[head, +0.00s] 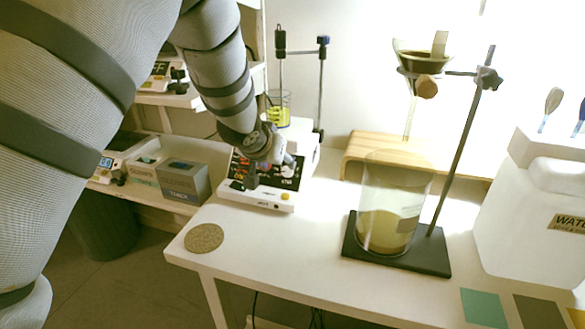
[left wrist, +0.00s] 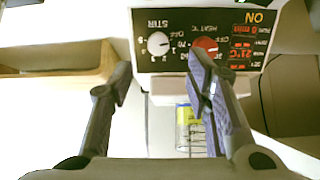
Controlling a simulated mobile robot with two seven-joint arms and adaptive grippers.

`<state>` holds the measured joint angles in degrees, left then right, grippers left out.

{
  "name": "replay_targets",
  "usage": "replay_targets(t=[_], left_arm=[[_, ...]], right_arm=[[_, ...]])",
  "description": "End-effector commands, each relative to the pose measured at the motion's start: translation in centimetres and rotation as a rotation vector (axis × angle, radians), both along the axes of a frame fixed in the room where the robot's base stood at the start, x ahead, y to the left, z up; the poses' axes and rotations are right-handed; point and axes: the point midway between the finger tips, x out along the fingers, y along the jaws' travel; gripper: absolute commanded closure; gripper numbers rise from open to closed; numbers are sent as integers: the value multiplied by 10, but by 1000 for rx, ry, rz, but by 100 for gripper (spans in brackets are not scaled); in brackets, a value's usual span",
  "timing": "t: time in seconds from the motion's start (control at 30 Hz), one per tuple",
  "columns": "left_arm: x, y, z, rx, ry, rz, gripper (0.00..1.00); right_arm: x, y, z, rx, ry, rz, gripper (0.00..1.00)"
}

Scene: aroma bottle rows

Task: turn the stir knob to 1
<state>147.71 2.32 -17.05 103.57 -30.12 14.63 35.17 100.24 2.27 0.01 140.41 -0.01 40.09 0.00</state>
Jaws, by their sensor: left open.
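The stirrer hotplate (head: 268,202) stands on the white table, and its black front panel (left wrist: 178,20) shows upside down in the left wrist view. The white stir knob (left wrist: 158,43) sits beside the "STIR" label; its exact setting is too small to read. The red heat knob (left wrist: 205,45) is just to its right in that view. My left gripper (head: 265,172) is in front of the panel and hides part of it in the head view. In the left wrist view its fingers (left wrist: 160,66) are spread, with the stir knob between and beyond them, apparently untouched.
A beaker (head: 279,108) of yellow liquid stands above the hotplate by a support rod. To the right are a large beaker (head: 388,215) on a black stand base (head: 430,258) and a white water container (head: 530,225). A round cork mat (head: 204,238) lies at the table's left corner.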

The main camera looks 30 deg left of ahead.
Motion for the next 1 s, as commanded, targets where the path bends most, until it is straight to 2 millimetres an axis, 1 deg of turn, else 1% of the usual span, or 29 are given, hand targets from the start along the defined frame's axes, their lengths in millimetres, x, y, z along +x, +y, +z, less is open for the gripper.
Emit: replay_targets(t=[0.03,0.1,0.2,0.3,0.4,0.63,0.67,0.7,0.77,0.8,0.83,0.87,1.0], left_arm=[[8,2,-24,1,20,-2,55],[20,5,-36,0,18,-1,55],[35,8,-48,-2,13,-1,55],[44,10,-54,1,10,-3,55],[49,11,-57,-1,7,-1,55],[50,11,-55,-1,4,-1,55],[50,11,-55,-1,3,-1,58],[50,11,-55,-1,4,-1,67],[50,11,-55,-1,4,-1,80],[50,11,-55,-1,4,-1,90],[50,11,-55,-1,4,-1,96],[50,11,-55,-1,4,-1,100],[50,11,-55,0,4,-2,100]], right_arm=[[-9,0,-8,0,31,-1,60],[-13,0,-13,0,47,-1,60],[-18,0,-18,-1,64,0,60],[-21,0,-21,0,73,1,60],[-21,0,-22,-1,76,1,60],[-21,0,-21,-1,74,1,60],[-21,0,-21,0,73,1,60],[-21,0,-21,0,73,1,60],[-21,0,-21,0,73,1,60],[-21,0,-21,0,73,1,60],[-21,0,-21,0,73,1,60],[-21,0,-21,0,73,1,60],[-21,0,-21,0,73,1,60]])
